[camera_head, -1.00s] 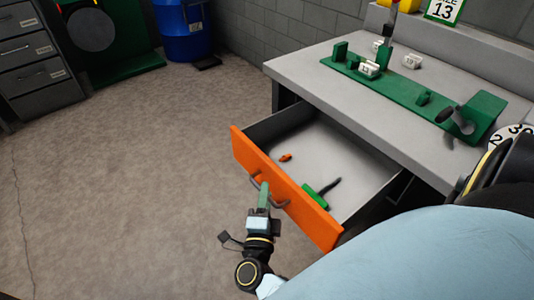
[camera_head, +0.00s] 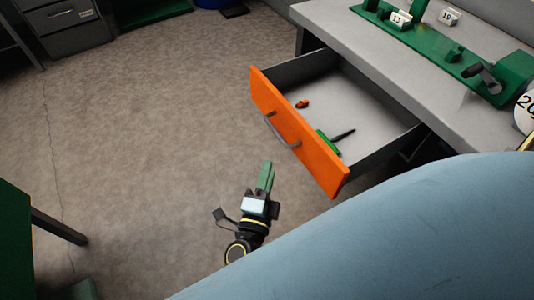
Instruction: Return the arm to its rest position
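My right gripper (camera_head: 266,176) is over the floor in the lower middle, below and to the left of the drawer's handle (camera_head: 280,133) in the picture. Its green fingers are close together and seen nearly edge-on, so I cannot tell whether they are open. They are apart from the handle and I see nothing held in them. My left gripper is not in view. The drawer with the orange front (camera_head: 312,151) stands open under the grey workbench (camera_head: 395,62).
Inside the drawer lie a small orange piece (camera_head: 302,104) and a tool with a green part (camera_head: 327,143). A green fixture (camera_head: 440,54) with white number tags sits on the bench. A dark green surface (camera_head: 14,245) is at the left edge. The floor between is clear.

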